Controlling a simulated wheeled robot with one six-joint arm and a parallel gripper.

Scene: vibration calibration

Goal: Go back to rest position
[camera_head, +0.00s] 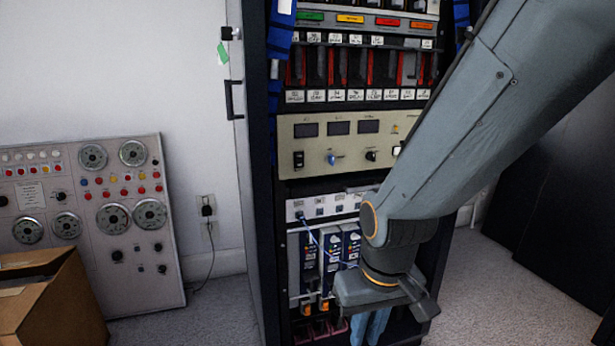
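My arm comes in from the upper right and crosses in front of the equipment rack (257,170). Its wrist bends down near the lower part of the rack. The end of my gripper (372,326) shows at the bottom edge as light blue parts under the grey wrist. Its fingertips are cut off or hidden, so I cannot tell whether it is open or shut, or whether it holds anything. My wrist hides part of the rack's lower right modules.
A beige panel (350,145) with displays and knobs sits mid-rack, above white-blue modules (330,250) with a blue cable. A grey dial panel (120,235) leans on the wall at left, behind a cardboard box (65,310). Carpet floor (500,290) is clear at lower right.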

